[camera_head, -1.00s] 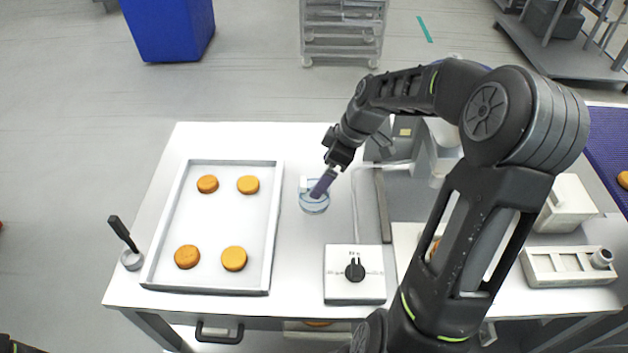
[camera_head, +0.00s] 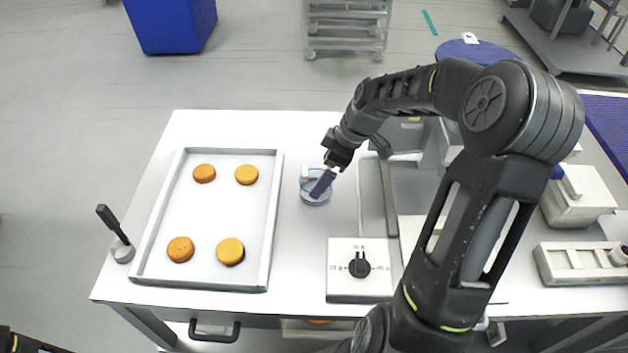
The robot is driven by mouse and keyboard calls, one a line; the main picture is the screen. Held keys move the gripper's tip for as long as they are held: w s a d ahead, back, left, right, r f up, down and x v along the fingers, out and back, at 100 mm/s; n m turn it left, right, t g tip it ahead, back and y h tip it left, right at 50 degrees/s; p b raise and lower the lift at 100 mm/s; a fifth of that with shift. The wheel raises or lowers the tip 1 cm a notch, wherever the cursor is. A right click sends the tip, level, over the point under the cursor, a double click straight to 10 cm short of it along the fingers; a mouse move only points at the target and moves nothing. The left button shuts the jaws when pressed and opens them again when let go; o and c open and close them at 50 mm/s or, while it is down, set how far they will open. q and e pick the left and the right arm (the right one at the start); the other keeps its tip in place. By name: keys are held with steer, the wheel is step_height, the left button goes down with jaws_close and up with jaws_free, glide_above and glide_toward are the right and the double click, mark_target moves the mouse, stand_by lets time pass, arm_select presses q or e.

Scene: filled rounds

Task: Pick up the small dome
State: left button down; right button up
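The small dome (camera_head: 309,198) looks like a clear, blue-rimmed round piece on the white table, just right of the baking tray. My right gripper (camera_head: 322,184) reaches down to it from the upper right, with its dark purple finger over or against the dome. The finger hides part of the dome, and I cannot tell whether the gripper is closed on it. My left gripper is not in view; only a dark piece of my own body shows at the lower left corner.
A baking tray (camera_head: 274,240) with several orange-brown rounds lies at left. A black-handled tool (camera_head: 122,250) stands beside it. A white dial box (camera_head: 343,285) sits in front of the dome. My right arm covers much of the table's right side.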

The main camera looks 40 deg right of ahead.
mark_target(318, 177)
steer(key=shift+w+a+f, duration=0.1)
steer(key=shift+f, duration=0.2)
steer(key=shift+f, duration=0.1)
steer(key=p+x, duration=0.1)
steer(key=x, duration=0.4)
steer(key=shift+w+a, duration=0.15)
steer(key=shift+a, duration=0.05)
stand_by(0.3)
steer(key=c, duration=1.4)
steer(key=shift+c, duration=0.2)
